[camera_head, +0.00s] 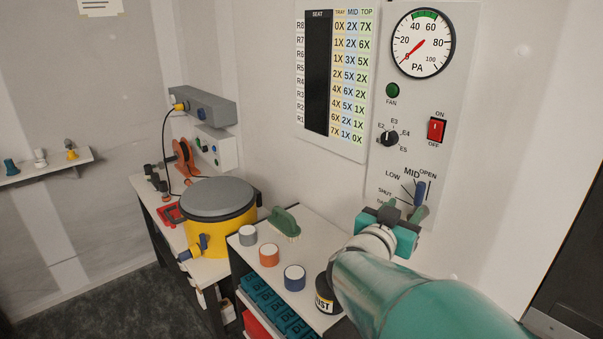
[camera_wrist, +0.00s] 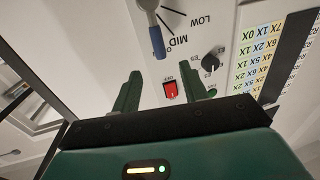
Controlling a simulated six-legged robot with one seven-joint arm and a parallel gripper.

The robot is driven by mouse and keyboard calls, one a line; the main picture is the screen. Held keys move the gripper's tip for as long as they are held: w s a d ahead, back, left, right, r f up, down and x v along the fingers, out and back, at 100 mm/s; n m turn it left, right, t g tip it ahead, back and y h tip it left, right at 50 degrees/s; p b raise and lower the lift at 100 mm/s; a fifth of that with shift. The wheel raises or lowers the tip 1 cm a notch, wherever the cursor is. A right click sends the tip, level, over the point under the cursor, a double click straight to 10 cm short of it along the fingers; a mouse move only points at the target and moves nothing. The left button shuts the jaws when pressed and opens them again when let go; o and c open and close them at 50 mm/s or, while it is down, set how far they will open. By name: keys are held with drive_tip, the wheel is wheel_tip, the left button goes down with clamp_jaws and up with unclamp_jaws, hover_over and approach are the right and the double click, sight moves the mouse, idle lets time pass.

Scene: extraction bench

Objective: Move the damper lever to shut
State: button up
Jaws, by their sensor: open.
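The damper lever (camera_head: 419,192) has a blue grip and stands on the white panel below the knob. It points up, between the MID and OPEN marks. LOW and SHUT are marked to its left. In the wrist view, which is upside down, the lever's blue grip (camera_wrist: 157,42) hangs beside the MID label on a grey shaft. My gripper (camera_head: 404,211) is in front of the panel at the dial's lower part and hides the lever's base. In the wrist view its green fingers (camera_wrist: 162,85) are apart and empty, with the lever beyond their tips, not between them.
A red switch (camera_head: 436,130), selector knob (camera_head: 389,138), green fan light (camera_head: 392,90) and pressure gauge (camera_head: 422,43) are on the panel above. Left are a bench with coloured pucks, a green brush (camera_head: 285,222), a black pot (camera_head: 324,295) and a yellow drum (camera_head: 220,232).

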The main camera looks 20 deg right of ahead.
sight(419, 192)
drive_tip(key=x, duration=1.1)
drive_tip(key=shift+d, duration=0.15)
clamp_jaws()
